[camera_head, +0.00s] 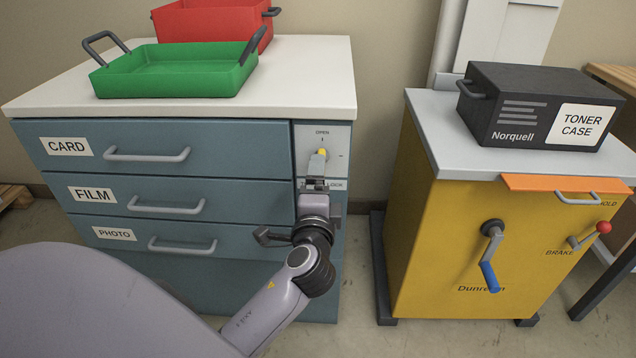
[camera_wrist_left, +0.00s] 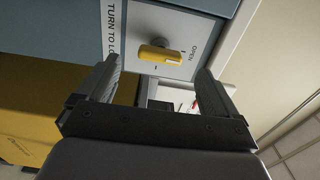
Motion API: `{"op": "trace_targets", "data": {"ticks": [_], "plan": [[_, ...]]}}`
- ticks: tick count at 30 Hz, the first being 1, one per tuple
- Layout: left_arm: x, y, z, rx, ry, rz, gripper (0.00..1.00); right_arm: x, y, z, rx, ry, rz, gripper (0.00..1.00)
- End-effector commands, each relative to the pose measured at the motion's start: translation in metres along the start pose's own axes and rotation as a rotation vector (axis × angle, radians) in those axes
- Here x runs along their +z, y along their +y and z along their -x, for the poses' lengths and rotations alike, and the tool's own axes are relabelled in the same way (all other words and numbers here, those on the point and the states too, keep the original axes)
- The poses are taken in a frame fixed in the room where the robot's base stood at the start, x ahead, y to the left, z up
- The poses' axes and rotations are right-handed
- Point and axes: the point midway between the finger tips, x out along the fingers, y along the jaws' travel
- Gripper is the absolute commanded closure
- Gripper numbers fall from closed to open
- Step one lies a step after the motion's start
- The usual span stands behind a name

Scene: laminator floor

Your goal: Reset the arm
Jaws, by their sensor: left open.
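My left gripper (camera_head: 318,165) is in front of the lock panel at the right end of the blue drawer cabinet. A yellow turn knob (camera_head: 322,152) shows just above its fingers. In the left wrist view the yellow knob (camera_wrist_left: 160,55) lies beyond and between the two spread fingers of the left gripper (camera_wrist_left: 158,72), with visible room on both sides. The knob's long side points toward the word OPEN. The jaws are open and empty. My right gripper is in neither view.
The CARD drawer (camera_head: 215,148), FILM drawer (camera_head: 230,198) and PHOTO drawer (camera_head: 120,236) look closed. A green tray (camera_head: 170,85) and red bin (camera_head: 205,22) stand on top. To the right, a yellow machine (camera_head: 430,240) with a blue-handled crank (camera_head: 490,270) carries the toner case (camera_head: 520,95).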

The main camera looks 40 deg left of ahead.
Motion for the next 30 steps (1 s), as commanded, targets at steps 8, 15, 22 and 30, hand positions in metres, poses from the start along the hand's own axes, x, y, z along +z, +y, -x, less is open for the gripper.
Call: {"op": "trace_targets", "data": {"ticks": [8,15,22,30], "plan": [[0.0,0.0,0.0,0.001,0.001,0.001,0.06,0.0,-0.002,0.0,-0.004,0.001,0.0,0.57],[-0.006,0.05,0.026,0.162,0.101,0.157,0.06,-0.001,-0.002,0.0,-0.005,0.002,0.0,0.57],[-0.019,0.131,0.106,0.529,0.235,0.565,0.06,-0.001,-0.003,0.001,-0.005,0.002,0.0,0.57],[-0.024,0.176,0.217,0.966,0.207,1.115,0.06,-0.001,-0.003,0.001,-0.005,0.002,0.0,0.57]]}}
